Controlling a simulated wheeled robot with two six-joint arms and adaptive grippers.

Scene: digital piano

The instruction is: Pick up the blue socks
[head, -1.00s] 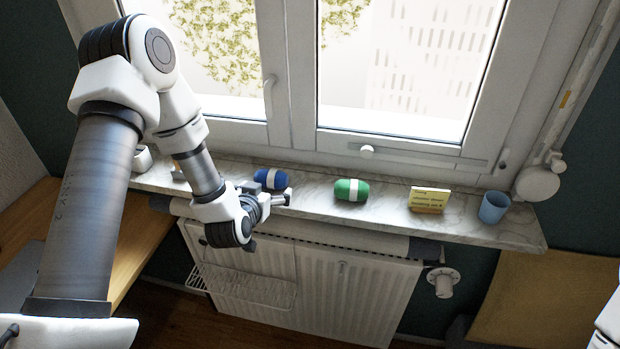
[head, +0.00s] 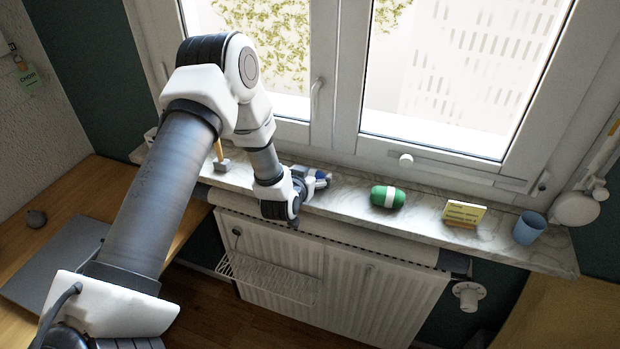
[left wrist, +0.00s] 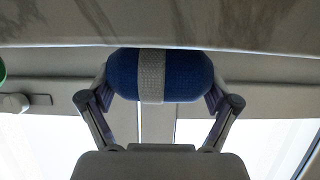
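The blue socks (left wrist: 190,75), a roll with a pale band, lie across the left wrist view. A small part of the roll (head: 322,177) shows in the head view on the windowsill, mostly hidden by my left gripper. My left gripper (left wrist: 160,98) has its fingers spread wide, one at each end of the roll. No clear gap shows between fingers and roll, and I cannot tell if they press on it. I cannot see the roll lifted off the sill. My right gripper is not in view.
The marble windowsill (head: 345,213) also carries a green roll (head: 388,197), a yellow card (head: 464,213) and a blue cup (head: 529,228). A wooden-handled tool (head: 219,160) stands left of my gripper. The window is close behind; a radiator (head: 370,300) is below.

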